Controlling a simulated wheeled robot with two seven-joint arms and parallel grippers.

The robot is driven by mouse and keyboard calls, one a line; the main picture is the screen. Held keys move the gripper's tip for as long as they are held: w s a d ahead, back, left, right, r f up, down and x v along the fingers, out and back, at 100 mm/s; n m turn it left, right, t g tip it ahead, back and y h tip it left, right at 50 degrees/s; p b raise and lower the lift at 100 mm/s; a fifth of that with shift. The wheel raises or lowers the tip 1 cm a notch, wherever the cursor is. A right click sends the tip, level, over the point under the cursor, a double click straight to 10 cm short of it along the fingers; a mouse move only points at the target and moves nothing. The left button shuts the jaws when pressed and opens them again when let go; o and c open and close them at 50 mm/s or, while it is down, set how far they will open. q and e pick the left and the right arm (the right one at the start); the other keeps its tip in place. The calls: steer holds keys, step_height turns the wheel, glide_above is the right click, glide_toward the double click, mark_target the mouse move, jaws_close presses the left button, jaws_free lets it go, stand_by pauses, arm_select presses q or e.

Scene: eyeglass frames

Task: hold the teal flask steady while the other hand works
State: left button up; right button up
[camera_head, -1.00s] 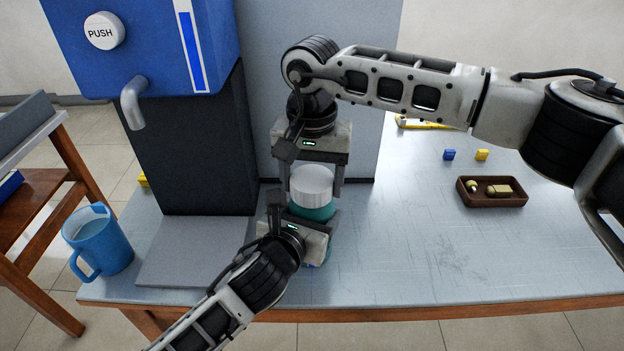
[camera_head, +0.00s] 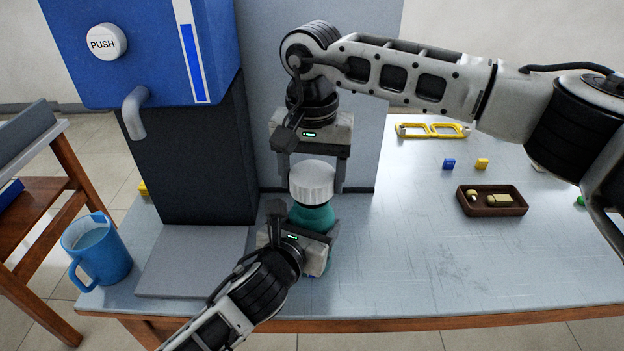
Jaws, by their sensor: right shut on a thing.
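The teal flask (camera_head: 312,216) stands on the table in front of the grey panel, with a ribbed white cap (camera_head: 312,178) at its top. My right gripper (camera_head: 312,182) points down from above and is shut on the cap, one finger on each side. My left gripper (camera_head: 325,235) comes in from the lower left and is at the flask body, low down. Its body covers the flask's lower part, and its finger gap is hidden, so its grip on the flask cannot be told.
A blue dispenser (camera_head: 150,60) with a spout stands left, above a grey plate (camera_head: 195,262). A blue mug (camera_head: 97,250) is at the left edge. Right are a brown tray (camera_head: 490,210), small blocks (camera_head: 449,163) and yellow frames (camera_head: 432,130). The table's front right is clear.

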step_height(320, 180, up, 3)
steer(key=shift+f, duration=0.2)
arm_select(q)
steer(key=o, duration=2)
steer(key=shift+c, duration=0.2)
